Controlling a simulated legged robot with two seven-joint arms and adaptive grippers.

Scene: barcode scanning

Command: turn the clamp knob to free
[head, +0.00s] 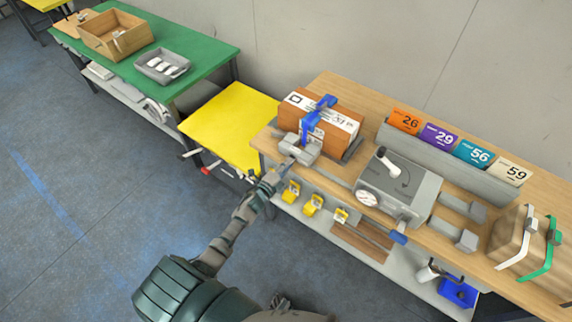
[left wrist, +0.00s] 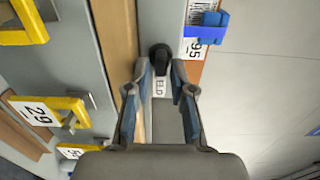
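The clamp (head: 300,147) is a grey block at the front left of the wooden bench, by a brown box (head: 335,122) with a blue strap. In the left wrist view its black knob (left wrist: 160,56) stands on a grey plate, and a white label partly reading "ELD" (left wrist: 160,88) shows between the fingers. My left gripper (head: 284,168) reaches the clamp from the front. In the left wrist view the left gripper (left wrist: 157,72) is open, its fingertips on either side just short of the knob, with gaps. My right gripper cannot be made out.
A grey machine (head: 400,188) with a dial and lever stands right of the clamp. Numbered cards (head: 440,136) line the back. A yellow table (head: 225,122) and green table (head: 205,62) stand to the left.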

